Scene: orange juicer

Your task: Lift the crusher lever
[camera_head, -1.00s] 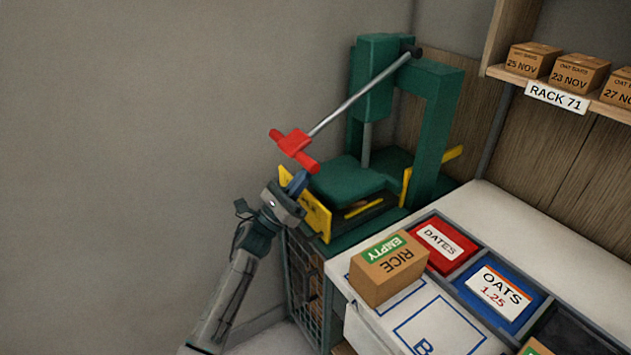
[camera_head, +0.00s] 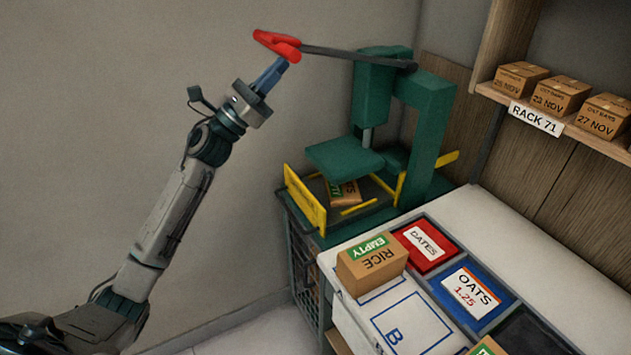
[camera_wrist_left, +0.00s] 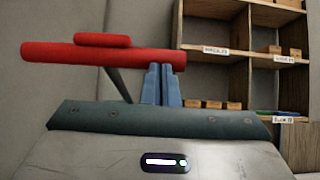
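The crusher lever (camera_head: 340,54) is a dark metal rod with a red T-shaped handle (camera_head: 278,45). It runs nearly level from the top of the green crusher (camera_head: 432,110) out to the left. My left gripper (camera_head: 278,66) is under the handle, its blue fingertips against it. In the left wrist view, the blue fingers (camera_wrist_left: 162,72) are close together at the right end of the red handle (camera_wrist_left: 90,54); the bar does not lie between them. The green press plate (camera_head: 345,157) is raised above a small carton (camera_head: 343,192) in the crusher. My right gripper is not in view.
Yellow guards (camera_head: 304,200) flank the crusher's bed. A rice box (camera_head: 371,266) and trays labelled dates (camera_head: 425,243) and oats (camera_head: 470,292) are on the white counter (camera_head: 520,262). A wall shelf (camera_head: 570,125) holds small boxes at right. Open space lies left of the crusher.

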